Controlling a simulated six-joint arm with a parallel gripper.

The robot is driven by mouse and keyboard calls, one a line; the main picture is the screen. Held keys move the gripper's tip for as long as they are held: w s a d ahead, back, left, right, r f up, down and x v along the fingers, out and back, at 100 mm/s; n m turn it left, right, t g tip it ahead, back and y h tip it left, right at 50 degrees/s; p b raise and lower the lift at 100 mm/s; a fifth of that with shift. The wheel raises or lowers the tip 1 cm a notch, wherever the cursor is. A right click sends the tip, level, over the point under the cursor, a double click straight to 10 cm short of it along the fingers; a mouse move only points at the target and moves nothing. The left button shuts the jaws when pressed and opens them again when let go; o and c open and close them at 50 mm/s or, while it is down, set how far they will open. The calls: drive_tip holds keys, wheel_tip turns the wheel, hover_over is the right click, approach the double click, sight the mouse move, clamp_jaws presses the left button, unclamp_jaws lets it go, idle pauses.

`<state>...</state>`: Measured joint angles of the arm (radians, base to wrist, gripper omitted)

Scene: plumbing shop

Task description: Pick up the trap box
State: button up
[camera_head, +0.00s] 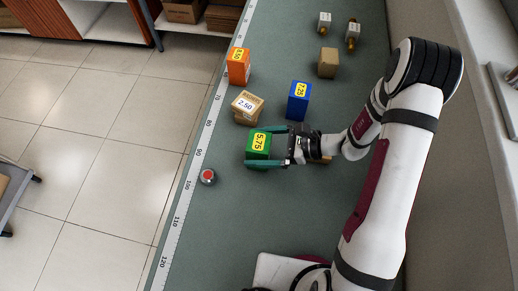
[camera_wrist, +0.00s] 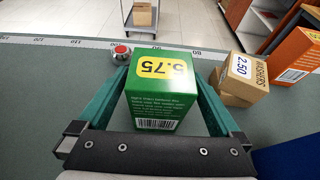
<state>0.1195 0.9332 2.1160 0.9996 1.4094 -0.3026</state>
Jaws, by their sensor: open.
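A green box (camera_head: 256,143) with a yellow 5.75 label stands on the counter. In the wrist view the green box (camera_wrist: 162,104) sits between the two teal fingers, with small print and a barcode on its near face. My gripper (camera_head: 262,147) is open, with one finger on each side of this box; whether either finger touches it I cannot tell. No box shows a readable "trap" name, so I cannot confirm which one is the trap box.
A washers box (camera_head: 247,104) marked 2.50 rests on another cardboard box. A blue box (camera_head: 299,101), an orange box (camera_head: 239,66) and a plain cardboard box (camera_head: 328,62) stand farther back. A red-topped button (camera_head: 208,176) is left of the green box, near the measuring strip (camera_head: 187,187).

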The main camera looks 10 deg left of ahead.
drive_tip(key=c, duration=1.5)
drive_tip(key=shift+r, duration=0.1)
